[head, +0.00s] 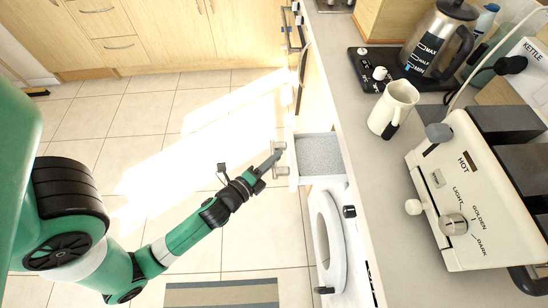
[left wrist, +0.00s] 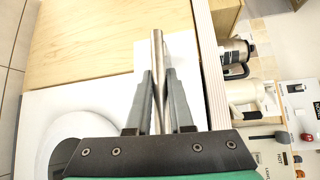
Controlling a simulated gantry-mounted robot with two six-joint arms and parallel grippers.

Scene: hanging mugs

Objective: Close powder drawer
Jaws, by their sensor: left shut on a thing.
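The powder drawer (head: 293,168) stands pulled out from under the counter in the head view, with grey-white speckled powder (head: 320,155) inside. Its front carries a silver bar handle (head: 281,171), which also shows in the left wrist view (left wrist: 157,45). My left gripper (head: 276,154) is at the drawer front, shut on the handle. In the left wrist view its two fingers (left wrist: 157,78) lie on either side of the metal bar. The right gripper is not in view.
A white round-door washing machine (head: 329,243) is beside the drawer. The grey counter (head: 372,165) above holds a white jug (head: 393,108), a kettle (head: 438,42) and a cream toaster (head: 468,195). The tiled floor (head: 180,110) is mostly clear; a striped mat (head: 222,293) lies in front.

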